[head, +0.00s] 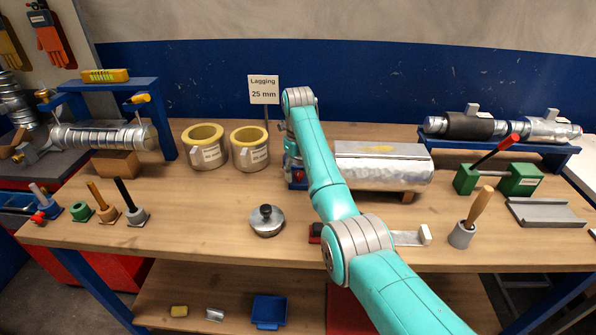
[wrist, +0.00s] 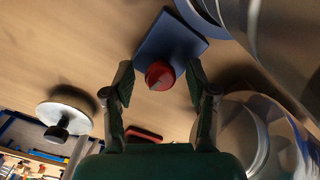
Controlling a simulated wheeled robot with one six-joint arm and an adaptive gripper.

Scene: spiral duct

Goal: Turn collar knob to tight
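The red knob (wrist: 159,75) sits on a blue plate (wrist: 180,45) in the wrist view. A small dark mark shows on its face, but I cannot read a tight setting. My gripper (wrist: 158,76) is open, with one dark finger on each side of the knob and a visible gap on both sides. I cannot tell how far the fingertips reach along the knob. A shiny metal cylinder (wrist: 262,40) lies close to the plate at the upper right. In the head view, my arm covers most of this spot; only a blue and red part (head: 292,170) shows beside it.
A foil-covered block (head: 382,168) stands right of my arm. Two yellow-rimmed rings (head: 250,149) and a "Lagging 25 mm" sign (head: 263,90) stand left. A round disc with a black knob (head: 266,221) lies in front, also in the wrist view (wrist: 66,112). Bare wood surrounds the disc.

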